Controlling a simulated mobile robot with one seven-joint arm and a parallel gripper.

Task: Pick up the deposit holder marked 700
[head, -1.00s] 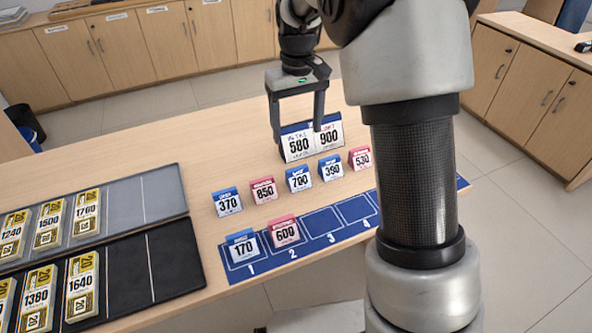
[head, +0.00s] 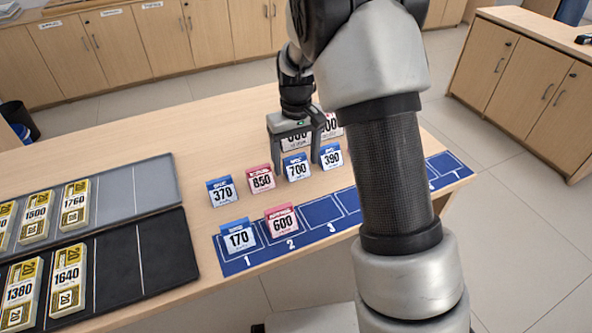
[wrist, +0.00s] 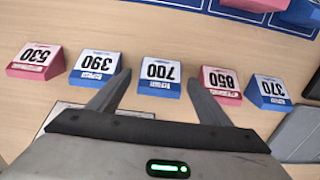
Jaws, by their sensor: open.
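The deposit holder marked 700 (head: 297,168) is a small blue and white wedge standing on the counter, in a row between the pink 850 holder (head: 261,178) and the blue 390 holder (head: 331,156). My gripper (head: 296,167) is open and empty, with its fingers pointing down around the 700 holder's place in the head view. In the wrist view the 700 holder (wrist: 160,76) shows upside down, ahead of and between the two open fingertips (wrist: 158,82). I cannot tell whether a finger touches it.
The blue 370 holder (head: 222,191) stands at the row's left; the pink 530 holder (wrist: 36,62) is beyond 390. The numbered blue mat (head: 330,222) holds 170 (head: 238,237) and 600 (head: 282,221). A sign (head: 332,127) stands behind my gripper.

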